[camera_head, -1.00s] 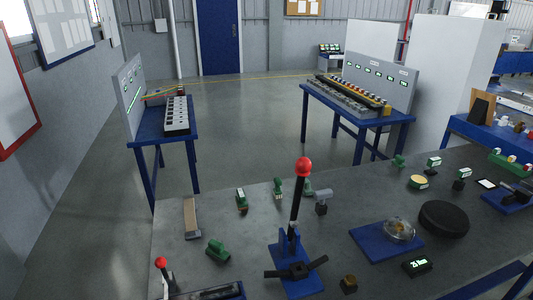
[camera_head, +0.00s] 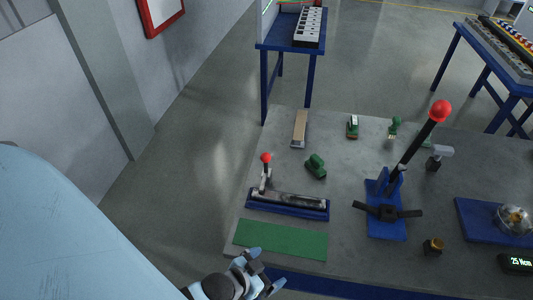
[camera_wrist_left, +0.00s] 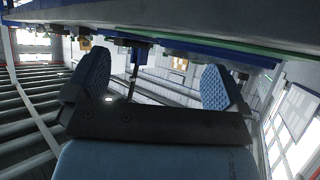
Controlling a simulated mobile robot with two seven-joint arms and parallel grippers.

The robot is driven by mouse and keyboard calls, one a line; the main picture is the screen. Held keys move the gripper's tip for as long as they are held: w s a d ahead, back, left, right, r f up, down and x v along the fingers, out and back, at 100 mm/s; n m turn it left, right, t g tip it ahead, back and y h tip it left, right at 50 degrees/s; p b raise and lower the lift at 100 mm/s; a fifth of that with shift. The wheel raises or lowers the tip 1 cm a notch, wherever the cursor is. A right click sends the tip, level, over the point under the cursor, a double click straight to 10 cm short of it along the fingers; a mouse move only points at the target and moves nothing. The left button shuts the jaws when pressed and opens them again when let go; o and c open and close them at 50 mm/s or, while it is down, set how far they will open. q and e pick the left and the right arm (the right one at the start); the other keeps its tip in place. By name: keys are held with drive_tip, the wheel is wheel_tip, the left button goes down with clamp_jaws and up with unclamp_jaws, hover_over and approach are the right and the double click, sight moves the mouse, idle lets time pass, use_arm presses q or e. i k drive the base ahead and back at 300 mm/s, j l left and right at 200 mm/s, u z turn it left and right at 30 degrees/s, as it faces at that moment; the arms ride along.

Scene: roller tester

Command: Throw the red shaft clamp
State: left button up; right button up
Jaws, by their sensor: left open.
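A small clamp with a red ball knob (camera_head: 266,158) stands upright at the left end of a dark blue fixture (camera_head: 285,212), where a grey shaft (camera_head: 288,197) lies lengthwise. A taller black lever with a larger red ball (camera_head: 440,110) leans to the right on a blue base (camera_head: 386,225). My left gripper (camera_head: 265,270) is open and empty at the table's front left edge, in front of the green mat and apart from the small clamp. Its two padded fingers stand wide apart in the left wrist view (camera_wrist_left: 155,80). My right gripper is out of view.
A green mat (camera_head: 280,240) lies between my gripper and the fixture. The grey table (camera_head: 340,225) also holds a green part (camera_head: 316,166), a tan strip (camera_head: 300,128) and a brass-topped block (camera_head: 433,246). The floor left of the table is clear.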

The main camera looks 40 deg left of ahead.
sight(265, 158)
drive_tip(key=j+z, duration=0.1)
drive_tip(key=j, duration=0.6)
drive_tip(key=k+j+z, duration=0.1)
drive_tip(key=j, duration=0.55)
